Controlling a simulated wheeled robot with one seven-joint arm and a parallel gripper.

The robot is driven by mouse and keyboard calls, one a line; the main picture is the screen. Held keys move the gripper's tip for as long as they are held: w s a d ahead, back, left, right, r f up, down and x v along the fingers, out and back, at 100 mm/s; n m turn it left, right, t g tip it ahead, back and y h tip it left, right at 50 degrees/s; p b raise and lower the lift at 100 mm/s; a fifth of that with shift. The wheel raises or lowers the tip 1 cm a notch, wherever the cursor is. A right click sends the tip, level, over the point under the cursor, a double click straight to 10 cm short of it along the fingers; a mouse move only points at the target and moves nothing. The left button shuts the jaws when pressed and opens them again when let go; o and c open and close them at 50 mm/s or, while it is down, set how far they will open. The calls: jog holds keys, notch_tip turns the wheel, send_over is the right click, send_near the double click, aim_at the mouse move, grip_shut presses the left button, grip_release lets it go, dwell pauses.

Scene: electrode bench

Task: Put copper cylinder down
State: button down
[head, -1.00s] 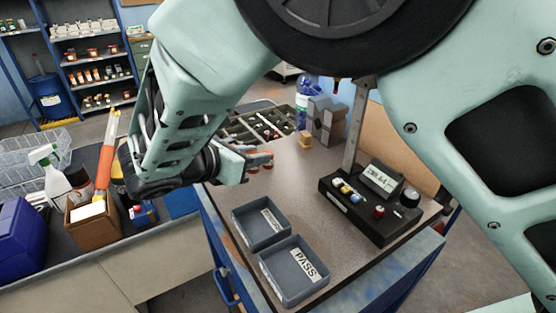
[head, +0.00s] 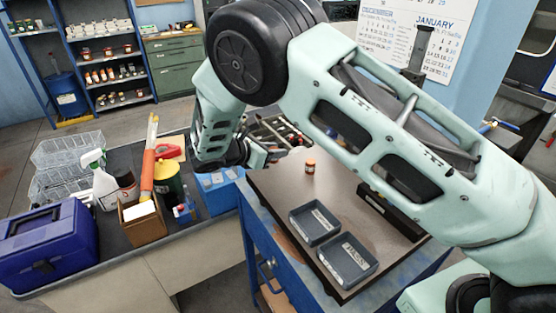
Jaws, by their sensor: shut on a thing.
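My gripper (head: 275,153) is small and partly hidden at the back left of the workbench, beyond my arm. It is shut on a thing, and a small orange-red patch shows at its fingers. I take this to be the copper cylinder, but its shape and tilt cannot be made out. I cannot tell whether it touches the bench top (head: 283,187). A small orange-red cylinder with a pale band (head: 310,168) stands upright on the bench, apart from the gripper and to its right.
Two grey trays lie in front, a rear one (head: 291,219) and a front one (head: 323,256) labelled PASS. A dark instrument box (head: 393,213) is mostly behind my arm. A side counter at left holds a blue bin (head: 221,197). Bare bench lies around the small cylinder.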

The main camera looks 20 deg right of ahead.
aim_at(274, 162)
notch_tip(274, 162, down, 3)
jog(key=shift+f+p, duration=0.1)
jog(key=shift+p, duration=0.75)
jog(key=shift+f, duration=0.5)
jog(key=shift+f, duration=0.25)
jog(key=c, duration=1.1)
grip_release()
jog(key=shift+r, duration=0.1)
jog(key=shift+r, duration=0.1)
